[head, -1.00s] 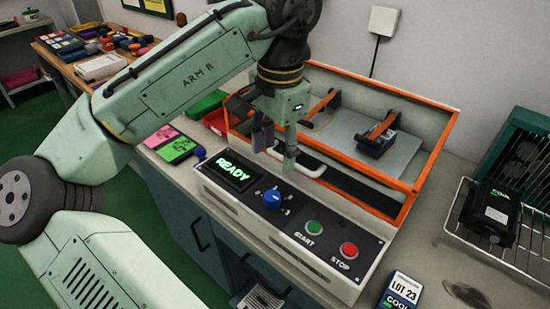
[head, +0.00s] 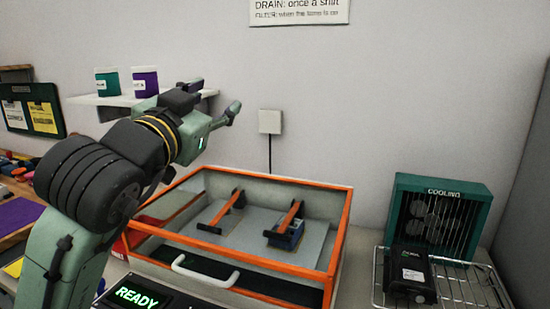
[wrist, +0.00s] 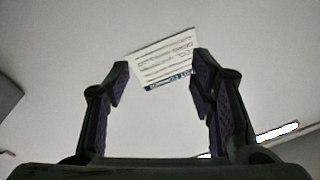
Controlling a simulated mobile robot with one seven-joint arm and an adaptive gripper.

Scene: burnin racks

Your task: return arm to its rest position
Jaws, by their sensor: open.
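My gripper (head: 217,98) is raised in the head view, above and behind the left part of the orange-framed chamber, pointing up and to the right. In the wrist view my gripper (wrist: 158,85) shows its two dark fingers wide apart with nothing between them. Beyond the fingertips is a pale wall or ceiling surface with a white printed sheet (wrist: 165,60). My arm rises from the lower left of the head view and bends at the black joint.
The orange-framed chamber (head: 335,235) has a white handle (head: 205,272) and a READY display (head: 137,298). A shelf (head: 100,99) with two cups is behind my arm. A teal cooling unit (head: 470,200) and a black device (head: 408,275) on a wire rack are right.

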